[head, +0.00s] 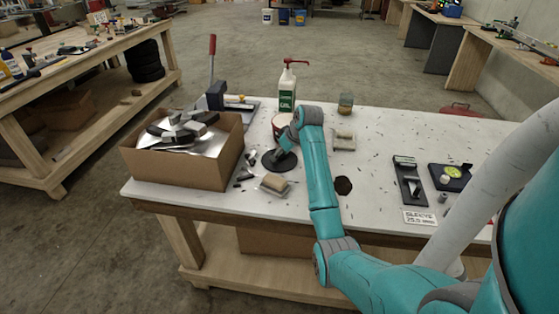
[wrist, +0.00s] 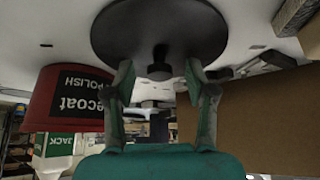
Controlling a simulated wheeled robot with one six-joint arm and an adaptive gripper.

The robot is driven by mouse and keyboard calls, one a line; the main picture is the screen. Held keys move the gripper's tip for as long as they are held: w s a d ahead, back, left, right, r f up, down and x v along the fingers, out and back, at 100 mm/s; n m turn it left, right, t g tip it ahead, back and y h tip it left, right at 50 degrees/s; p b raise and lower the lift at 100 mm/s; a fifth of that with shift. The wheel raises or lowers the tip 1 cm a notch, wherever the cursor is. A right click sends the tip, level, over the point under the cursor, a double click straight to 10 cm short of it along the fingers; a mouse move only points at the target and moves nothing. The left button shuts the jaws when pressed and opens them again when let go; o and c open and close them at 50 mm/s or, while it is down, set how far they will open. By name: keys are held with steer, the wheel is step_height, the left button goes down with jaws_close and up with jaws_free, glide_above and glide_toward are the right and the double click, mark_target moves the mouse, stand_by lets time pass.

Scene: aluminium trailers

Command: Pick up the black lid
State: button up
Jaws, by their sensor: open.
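The black lid (head: 280,161) is a dark round disc lying on the white workbench top, between the cardboard box and my arm. In the wrist view the lid (wrist: 150,28) shows upside down at the top, with a small dark knob (wrist: 160,68) at its centre. My gripper (head: 283,150) is right over the lid and hides part of it in the head view. In the wrist view my gripper (wrist: 160,78) is open, with one finger on each side of the knob. Contact between fingers and knob cannot be told.
A cardboard box (head: 178,174) of metal scraps stands close left of the lid. A red polish tin (wrist: 62,98) and a pump bottle (head: 287,92) stand behind it. A sponge-like block (head: 274,185) lies in front.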

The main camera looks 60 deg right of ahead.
steer(key=c, duration=1.1)
steer(key=shift+o, duration=0.2)
steer(key=shift+r, duration=0.1)
